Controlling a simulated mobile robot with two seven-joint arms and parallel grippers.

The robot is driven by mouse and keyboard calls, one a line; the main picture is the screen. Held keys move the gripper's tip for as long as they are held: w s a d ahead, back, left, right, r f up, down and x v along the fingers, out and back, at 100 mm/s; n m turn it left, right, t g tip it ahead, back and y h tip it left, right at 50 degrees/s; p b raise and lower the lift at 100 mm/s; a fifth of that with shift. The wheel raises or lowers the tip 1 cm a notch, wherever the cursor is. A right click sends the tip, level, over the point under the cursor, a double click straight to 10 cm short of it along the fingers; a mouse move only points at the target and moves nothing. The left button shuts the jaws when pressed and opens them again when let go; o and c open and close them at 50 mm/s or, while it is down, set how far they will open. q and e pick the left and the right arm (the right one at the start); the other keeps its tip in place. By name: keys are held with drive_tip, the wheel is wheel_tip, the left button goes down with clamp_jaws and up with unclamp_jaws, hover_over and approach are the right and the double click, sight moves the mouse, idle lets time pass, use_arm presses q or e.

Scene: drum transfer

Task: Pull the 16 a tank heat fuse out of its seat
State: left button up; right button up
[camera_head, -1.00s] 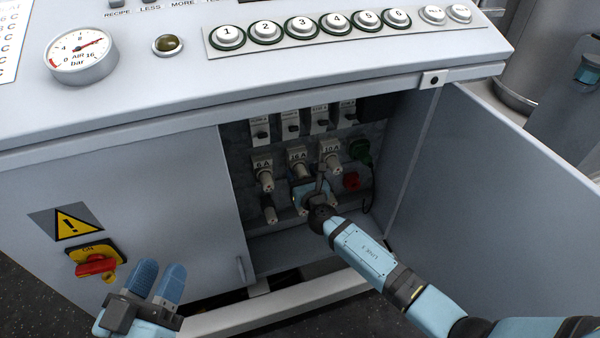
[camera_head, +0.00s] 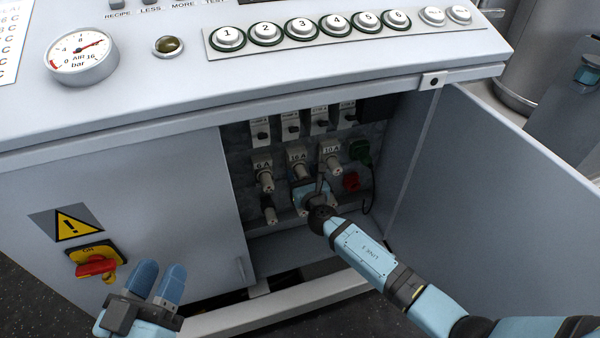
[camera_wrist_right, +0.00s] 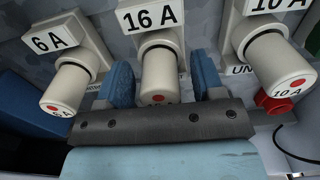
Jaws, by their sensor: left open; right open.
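The 16 A fuse (camera_wrist_right: 161,78) is a cream cylinder with a red dot on its end, sitting in its seat under the 16 A label (camera_wrist_right: 150,18). In the head view its seat (camera_head: 298,162) is in the middle of the row inside the open cabinet. My right gripper (camera_wrist_right: 162,82) is open, with one blue finger on each side of the 16 A fuse; a narrow gap seems to show at each side. In the head view my right gripper (camera_head: 308,188) hides much of this fuse. My left gripper (camera_head: 160,282) is open and empty in front of the cabinet's left panel.
The 6 A fuse (camera_wrist_right: 72,85) and 10 A fuse (camera_wrist_right: 283,68) stand close on either side. A red plug (camera_head: 351,181) and green part (camera_head: 360,151) are to the right. The open door (camera_head: 480,190) bounds the right side. A red-yellow switch (camera_head: 96,262) is near my left gripper.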

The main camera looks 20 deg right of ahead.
drive_tip(key=shift+c, duration=0.4)
clamp_jaws()
drive_tip(key=s+p, duration=0.1)
drive_tip(key=s, duration=0.5)
idle(0.7)
drive_tip(key=shift+d, duration=0.1)
